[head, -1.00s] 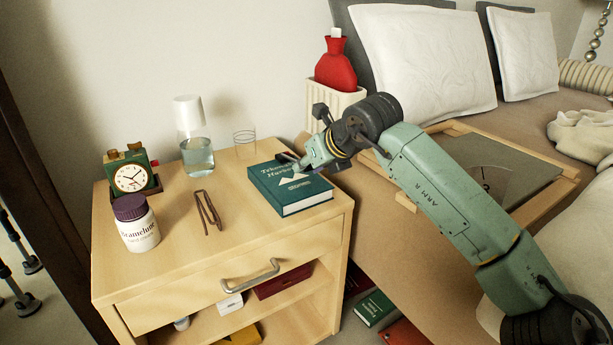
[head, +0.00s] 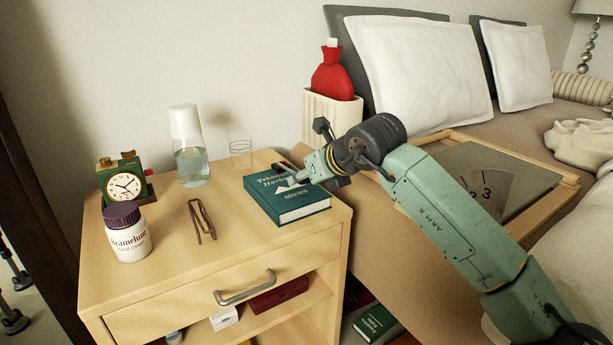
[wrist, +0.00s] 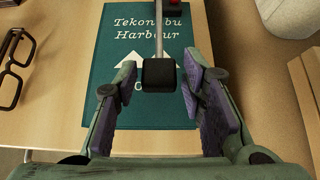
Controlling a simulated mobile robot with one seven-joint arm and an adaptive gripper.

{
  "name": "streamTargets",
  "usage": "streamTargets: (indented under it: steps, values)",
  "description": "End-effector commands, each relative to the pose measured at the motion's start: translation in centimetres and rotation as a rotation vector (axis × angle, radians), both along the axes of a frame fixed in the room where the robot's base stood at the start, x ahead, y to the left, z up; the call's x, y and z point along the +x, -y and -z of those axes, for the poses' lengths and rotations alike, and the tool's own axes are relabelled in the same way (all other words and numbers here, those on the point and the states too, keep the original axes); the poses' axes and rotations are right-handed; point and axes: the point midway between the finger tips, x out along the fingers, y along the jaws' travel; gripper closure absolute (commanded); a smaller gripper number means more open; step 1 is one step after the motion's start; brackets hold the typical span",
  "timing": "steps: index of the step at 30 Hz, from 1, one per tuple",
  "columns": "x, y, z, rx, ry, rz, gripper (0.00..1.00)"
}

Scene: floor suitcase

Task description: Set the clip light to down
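What seems to be the clip light shows in the wrist view as a black block-shaped head (wrist: 158,74) on a thin metal stem, over a dark green book (wrist: 104,60). A small red part shows at the top edge beside the stem. My gripper (wrist: 160,82) is open, its purple-padded fingers on either side of the black head, with gaps visible on both sides. In the head view, my gripper (head: 291,178) is over the book (head: 298,207) on the nightstand. The clip light is mostly hidden there behind the gripper.
The nightstand (head: 160,279) also holds folded glasses (head: 203,221), a pill bottle (head: 128,236), a clock (head: 123,186), a water carafe (head: 191,165) and a clear glass (head: 241,153). A red hot-water bottle (head: 333,76) stands in a ribbed holder behind. The bed with a wooden-framed tray lies right.

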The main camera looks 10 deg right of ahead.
Motion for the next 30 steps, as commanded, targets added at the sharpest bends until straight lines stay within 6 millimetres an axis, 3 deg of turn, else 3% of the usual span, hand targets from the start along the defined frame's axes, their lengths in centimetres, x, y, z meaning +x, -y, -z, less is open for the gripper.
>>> streamTargets:
  steps: [3,14,30]
  values:
    - [0.0,0.0,0.0,0.0,-0.001,0.0,0.53]
    - [-0.3,0.1,-0.2,-0.002,-0.001,0.0,0.53]
    - [-7.8,2.6,-6.2,-0.001,-0.001,0.002,0.53]
